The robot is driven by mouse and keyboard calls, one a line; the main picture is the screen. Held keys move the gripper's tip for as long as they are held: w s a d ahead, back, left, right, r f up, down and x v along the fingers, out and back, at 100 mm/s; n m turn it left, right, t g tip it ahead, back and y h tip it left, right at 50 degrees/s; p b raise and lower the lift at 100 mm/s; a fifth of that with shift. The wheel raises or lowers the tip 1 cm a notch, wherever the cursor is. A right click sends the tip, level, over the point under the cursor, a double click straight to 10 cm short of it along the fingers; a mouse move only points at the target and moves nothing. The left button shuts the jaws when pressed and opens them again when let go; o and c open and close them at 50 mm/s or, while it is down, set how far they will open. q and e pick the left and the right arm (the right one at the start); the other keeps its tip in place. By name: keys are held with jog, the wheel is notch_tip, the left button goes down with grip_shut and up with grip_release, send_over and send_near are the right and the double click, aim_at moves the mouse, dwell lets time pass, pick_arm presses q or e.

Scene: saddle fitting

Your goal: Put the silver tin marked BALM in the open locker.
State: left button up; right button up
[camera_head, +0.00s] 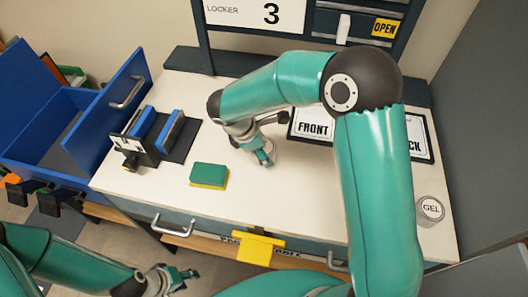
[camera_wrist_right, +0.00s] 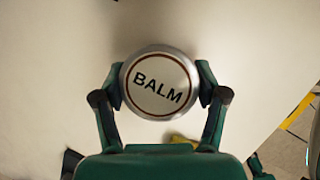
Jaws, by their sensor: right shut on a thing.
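The silver tin marked BALM (camera_wrist_right: 160,84) has a white lid with a dark ring, and its lettering faces the right wrist camera. My right gripper (camera_head: 265,156) is shut on the tin, with one finger on each side of it in the right wrist view (camera_wrist_right: 160,92). In the head view the gripper partly hides the tin; I cannot tell whether it touches the white worktop (camera_head: 270,200). A yellow OPEN label (camera_head: 384,28) is on the dark locker unit (camera_head: 320,22) at the back. The locker's inside is barely visible. My left gripper (camera_head: 178,277) is low, in front of the worktop; its opening is unclear.
A LOCKER 3 sign (camera_head: 255,13) is at the back. A green-yellow sponge (camera_head: 209,175), a dark holder with blue pieces (camera_head: 157,132), FRONT/BACK board (camera_head: 313,127) and GEL tin (camera_head: 430,209) occupy the worktop. A blue drawer (camera_head: 90,125) stands open at left.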

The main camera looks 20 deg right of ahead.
jog(key=shift+f, duration=0.95)
jog(key=o, duration=1.3)
jog(key=shift+f, duration=0.1)
